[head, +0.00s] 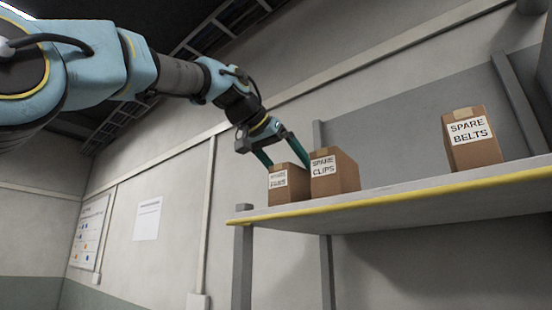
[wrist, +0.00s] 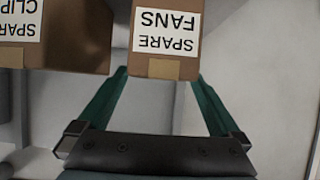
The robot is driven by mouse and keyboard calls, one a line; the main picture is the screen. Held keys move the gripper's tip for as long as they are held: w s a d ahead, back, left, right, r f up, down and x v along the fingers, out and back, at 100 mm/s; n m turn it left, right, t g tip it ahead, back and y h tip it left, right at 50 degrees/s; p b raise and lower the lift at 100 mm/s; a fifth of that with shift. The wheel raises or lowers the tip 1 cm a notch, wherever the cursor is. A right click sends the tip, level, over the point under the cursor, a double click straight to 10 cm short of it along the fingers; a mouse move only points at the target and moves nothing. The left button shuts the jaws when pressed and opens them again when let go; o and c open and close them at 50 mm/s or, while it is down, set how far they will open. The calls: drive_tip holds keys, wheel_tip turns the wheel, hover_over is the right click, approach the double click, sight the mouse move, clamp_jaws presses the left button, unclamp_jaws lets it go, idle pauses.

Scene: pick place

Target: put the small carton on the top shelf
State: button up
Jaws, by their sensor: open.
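The small brown carton labelled SPARE FANS (head: 289,186) sits upright near the left end of the yellow-edged shelf (head: 400,199). It is the smallest carton in the head view. My gripper (head: 286,158) is open above it, with its teal fingers pointing down at it. In the wrist view the fingers of my gripper (wrist: 160,82) lie to either side of the SPARE FANS carton (wrist: 168,66), with slivers of space showing.
A taller carton labelled SPARE CLIPS (head: 335,173) stands close on the right, and also shows in the wrist view (wrist: 75,55). A SPARE BELTS carton (head: 473,140) stands farther right. The shelf is bare between them. Grey posts (head: 242,265) support the shelf.

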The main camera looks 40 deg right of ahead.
drive_tip(key=b+v, duration=0.2)
drive_tip(key=v, duration=0.5)
drive_tip(key=shift+a, duration=0.2)
